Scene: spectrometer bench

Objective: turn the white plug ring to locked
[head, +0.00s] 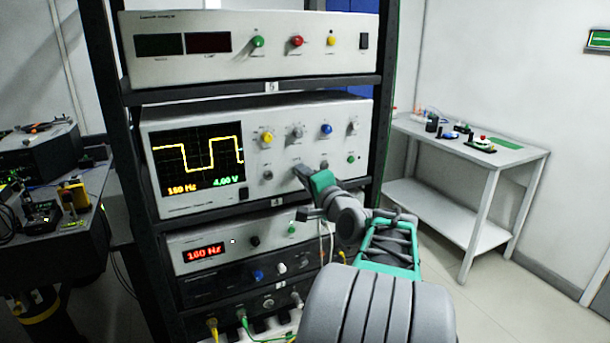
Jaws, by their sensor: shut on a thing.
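My gripper (303,176) is at the lower connector row of the oscilloscope (210,203), close against its front panel. It is shut on the white plug ring, which its fingers and wrist hide from this view. A thin white cable (331,240) hangs below my wrist. How far the ring is turned cannot be seen. A bare round connector (267,176) shows on the panel to the left of my gripper.
Coloured knobs sit just above my gripper. A unit with a red display (205,252) is below, with yellow and green cables lower down. Dark rack posts flank the instruments. A side table (515,156) stands at right, with open floor before it.

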